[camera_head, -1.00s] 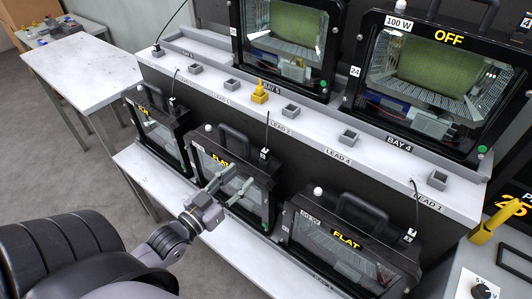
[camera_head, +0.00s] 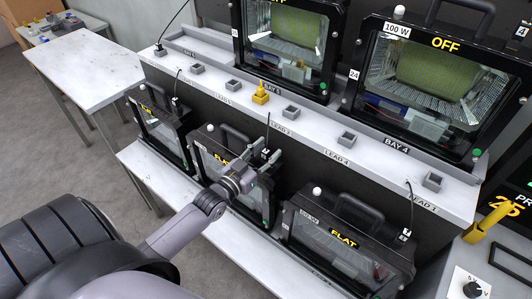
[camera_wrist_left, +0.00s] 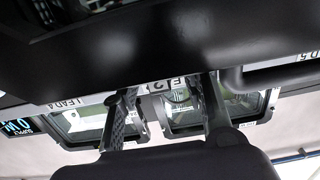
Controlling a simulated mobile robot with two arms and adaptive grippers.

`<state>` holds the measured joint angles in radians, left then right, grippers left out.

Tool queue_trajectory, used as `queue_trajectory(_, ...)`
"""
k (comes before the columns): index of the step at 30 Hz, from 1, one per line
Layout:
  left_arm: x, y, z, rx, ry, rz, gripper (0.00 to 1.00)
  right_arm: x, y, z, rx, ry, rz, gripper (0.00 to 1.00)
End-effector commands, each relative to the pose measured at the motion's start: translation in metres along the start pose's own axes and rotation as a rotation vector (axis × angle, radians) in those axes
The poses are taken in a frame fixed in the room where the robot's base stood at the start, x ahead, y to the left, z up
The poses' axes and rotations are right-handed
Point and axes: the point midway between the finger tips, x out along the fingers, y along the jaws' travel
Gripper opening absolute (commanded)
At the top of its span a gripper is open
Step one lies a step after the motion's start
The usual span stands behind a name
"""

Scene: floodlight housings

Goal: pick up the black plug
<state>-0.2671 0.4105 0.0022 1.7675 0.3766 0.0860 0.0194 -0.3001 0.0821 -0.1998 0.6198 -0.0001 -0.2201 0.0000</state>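Several small black plugs with thin upright cables stand on the lower housings. One plug (camera_head: 266,147) is at the right top corner of the middle lower housing (camera_head: 238,178), marked FLAT and partly hidden by my fingers. My left gripper (camera_head: 265,157) is open, with its fingertips either side of this plug's place. In the left wrist view the two fingers (camera_wrist_left: 170,105) stand apart, with white label pieces showing between them; contact cannot be made out. Other plugs are on the left housing (camera_head: 175,102) and the right housing (camera_head: 405,235). My right gripper is not in view.
The white shelf (camera_head: 320,135) above carries several grey sockets (camera_head: 347,139) and a yellow piece (camera_head: 260,93). Large floodlight housings (camera_head: 425,75) stand behind it. A carry handle (camera_head: 236,140) rises left of my gripper. A white table (camera_head: 85,65) is at the left.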

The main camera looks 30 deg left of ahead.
Motion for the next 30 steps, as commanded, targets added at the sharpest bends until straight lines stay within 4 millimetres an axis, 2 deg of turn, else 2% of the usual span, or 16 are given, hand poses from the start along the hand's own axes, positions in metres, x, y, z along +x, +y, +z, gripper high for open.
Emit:
queue_trajectory(7,0.0010,0.0003,0.0008,-0.001,-0.001,0.000,0.39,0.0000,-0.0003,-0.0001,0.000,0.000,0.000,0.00)
queue_trajectory(24,0.0008,0.0003,0.0006,-0.001,-0.001,0.000,0.01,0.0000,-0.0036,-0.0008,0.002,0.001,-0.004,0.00)
queue_trajectory(30,0.0008,0.0003,0.0004,-0.001,0.000,0.000,0.00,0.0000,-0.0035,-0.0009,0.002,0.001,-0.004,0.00)
